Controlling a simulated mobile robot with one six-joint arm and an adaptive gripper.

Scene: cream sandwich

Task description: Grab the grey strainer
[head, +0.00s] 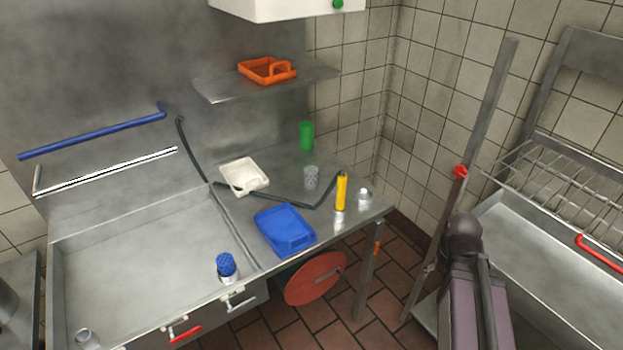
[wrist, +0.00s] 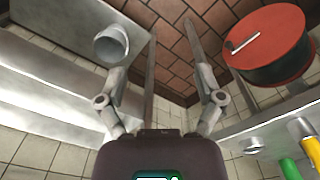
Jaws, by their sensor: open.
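A small grey perforated cup, which looks like the grey strainer (head: 311,177), stands upright on the metal counter (head: 275,165) in the head view. My gripper (wrist: 160,60) shows in the wrist view with its two fingers spread apart and nothing seen between them. It is well away from the grey strainer. A grey round cup-shaped thing (wrist: 110,46) shows by the left finger in the wrist view; I cannot tell what it is or whether it touches.
A white tray (head: 235,171), blue tray (head: 285,230), green cup (head: 306,135) and yellow bottle (head: 342,192) surround the strainer. A dark bent bar (head: 290,202) runs across the counter in front of it. An orange tray (head: 267,78) sits on the shelf above. A red drum (wrist: 270,45) hangs below.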

